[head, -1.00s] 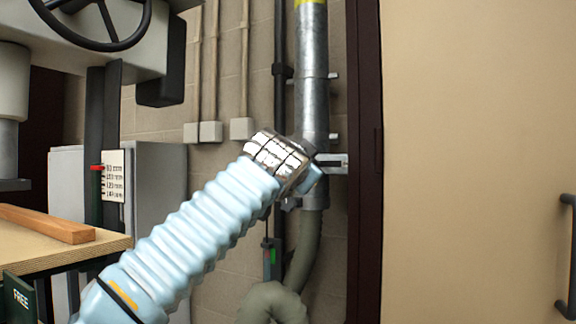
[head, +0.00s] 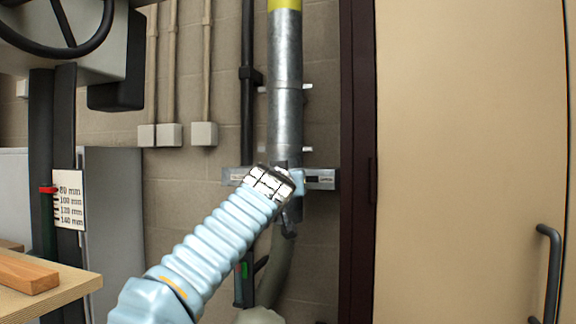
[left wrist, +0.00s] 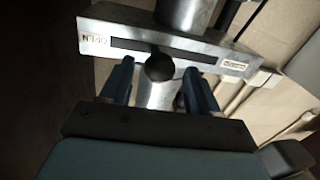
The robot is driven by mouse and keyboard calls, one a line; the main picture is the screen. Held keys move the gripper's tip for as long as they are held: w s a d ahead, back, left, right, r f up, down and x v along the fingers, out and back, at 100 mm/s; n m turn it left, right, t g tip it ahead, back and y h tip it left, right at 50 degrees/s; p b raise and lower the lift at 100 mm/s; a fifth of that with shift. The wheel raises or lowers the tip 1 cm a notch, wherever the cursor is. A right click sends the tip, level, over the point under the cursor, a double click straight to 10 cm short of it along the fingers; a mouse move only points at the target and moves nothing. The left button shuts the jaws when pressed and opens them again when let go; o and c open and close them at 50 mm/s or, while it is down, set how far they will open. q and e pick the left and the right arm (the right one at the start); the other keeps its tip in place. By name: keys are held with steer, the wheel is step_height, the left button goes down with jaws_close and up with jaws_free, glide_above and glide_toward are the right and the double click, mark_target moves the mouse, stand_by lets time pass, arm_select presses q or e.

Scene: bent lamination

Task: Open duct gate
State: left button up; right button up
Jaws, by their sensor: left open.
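The duct gate is a flat metal plate (head: 321,179) with a slot, set across the vertical galvanised duct (head: 286,95). It also shows in the left wrist view (left wrist: 100,27), with an upside-down "OPEN" mark near its left end and a small unreadable label at its right end. A dark round knob (left wrist: 159,67) sits at the slot, near its middle. My left gripper (left wrist: 159,82) is open, with one blue finger on each side of the knob; I cannot tell whether they touch it. In the head view my left wrist (head: 270,186) hides the plate's middle. My right gripper is not in view.
A flexible hose (head: 276,265) hangs below the duct. Right of it stand a dark door frame (head: 360,240) and a beige door (head: 465,130) with a black handle (head: 548,270). At left are a bench with a wood strip (head: 25,272), a machine with a handwheel (head: 70,50) and a grey cabinet (head: 112,200).

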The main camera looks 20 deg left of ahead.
arm_select(q)
steer(key=shift+w+r+p, duration=0.25)
steer(key=shift+w+p, duration=0.05)
steer(key=shift+w, duration=0.4)
steer(key=shift+w+a+f, duration=0.1)
steer(key=shift+w+f, duration=0.15)
steer(key=shift+w, duration=0.35)
jaws_close()
